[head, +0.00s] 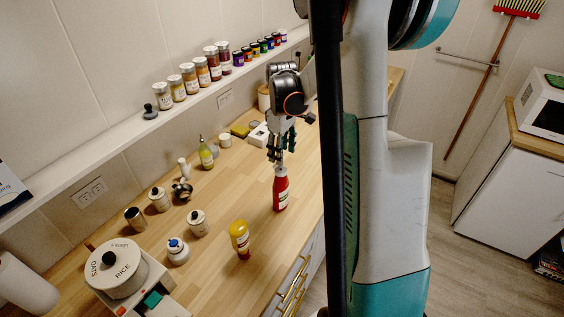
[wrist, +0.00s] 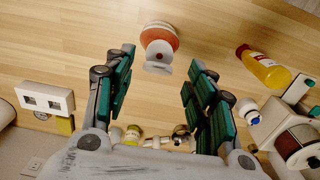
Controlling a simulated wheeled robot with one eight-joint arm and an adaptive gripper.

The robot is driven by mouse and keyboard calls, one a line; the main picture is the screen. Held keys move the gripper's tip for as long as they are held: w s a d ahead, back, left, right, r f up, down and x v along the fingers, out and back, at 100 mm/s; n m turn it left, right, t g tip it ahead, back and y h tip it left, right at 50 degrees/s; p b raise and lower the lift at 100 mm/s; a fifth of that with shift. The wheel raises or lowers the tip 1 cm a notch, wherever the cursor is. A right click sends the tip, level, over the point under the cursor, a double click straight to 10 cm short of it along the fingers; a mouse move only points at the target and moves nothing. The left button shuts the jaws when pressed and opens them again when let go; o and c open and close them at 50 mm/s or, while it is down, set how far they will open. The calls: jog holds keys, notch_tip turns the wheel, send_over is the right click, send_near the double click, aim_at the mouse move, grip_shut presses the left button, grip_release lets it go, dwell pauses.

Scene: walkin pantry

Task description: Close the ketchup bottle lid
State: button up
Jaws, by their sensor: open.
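The red ketchup bottle (head: 280,192) stands upright on the wooden counter in the head view, with a pale lid at its top. In the wrist view I see the ketchup bottle (wrist: 160,36) from above, with a pale round top and a grey-white flap sticking out toward my gripper. The flap looks swung open. My gripper (head: 281,150) is just above the bottle top in the head view. In the wrist view my gripper (wrist: 160,60) is open, its green-padded fingers apart on either side of the flap. I cannot tell whether anything touches.
A shelf (head: 130,124) with spice jars runs along the wall. Counter around the ketchup is clear.

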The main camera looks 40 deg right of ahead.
jog(key=shift+f, duration=2.35)
jog(key=c, duration=1)
